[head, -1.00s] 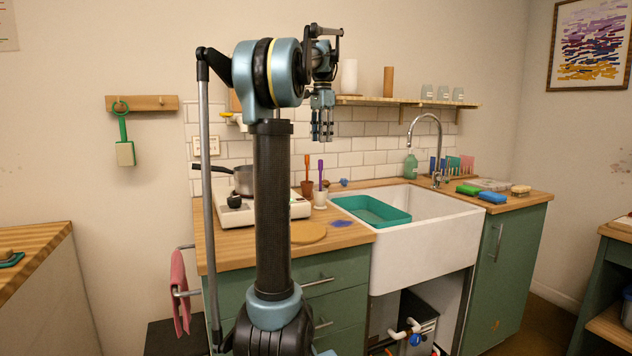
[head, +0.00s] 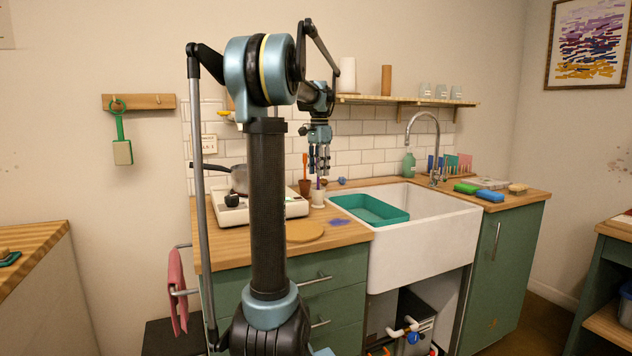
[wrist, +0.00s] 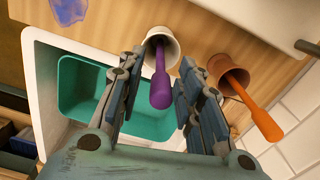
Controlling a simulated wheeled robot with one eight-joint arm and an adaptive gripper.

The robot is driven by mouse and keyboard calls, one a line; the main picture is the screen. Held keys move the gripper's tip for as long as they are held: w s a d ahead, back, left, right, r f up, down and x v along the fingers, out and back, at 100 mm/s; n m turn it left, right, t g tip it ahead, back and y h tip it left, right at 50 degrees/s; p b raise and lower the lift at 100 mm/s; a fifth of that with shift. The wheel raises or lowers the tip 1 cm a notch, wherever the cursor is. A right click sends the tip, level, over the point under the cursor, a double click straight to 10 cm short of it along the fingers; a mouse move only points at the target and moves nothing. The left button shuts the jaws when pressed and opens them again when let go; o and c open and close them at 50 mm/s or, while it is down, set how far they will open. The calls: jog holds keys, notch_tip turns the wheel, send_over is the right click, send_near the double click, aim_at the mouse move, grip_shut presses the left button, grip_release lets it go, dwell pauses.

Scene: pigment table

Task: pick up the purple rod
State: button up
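The purple rod (wrist: 160,88) stands in a white cup (wrist: 164,42) on the wooden counter. In the wrist view its thick top end lies between the two fingers of my gripper (wrist: 153,95), which are apart with visible gaps on both sides. In the head view my gripper (head: 319,170) is above the white cup (head: 317,197), fingers pointing down. There the rod (head: 318,183) is mostly hidden by the fingers, with only a short purple part showing below them.
An orange-handled rod (wrist: 256,108) in a brown cup (wrist: 227,73) stands close beside the white cup. A teal tub (head: 372,210) sits in the white sink (head: 425,235). A hot plate with a pan (head: 239,179) is to the left. A shelf (head: 405,100) runs along the wall.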

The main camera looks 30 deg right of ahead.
aim_at(318, 179)
jog(key=shift+a+f, duration=0.15)
jog(key=shift+f, duration=2.1)
grip_shut()
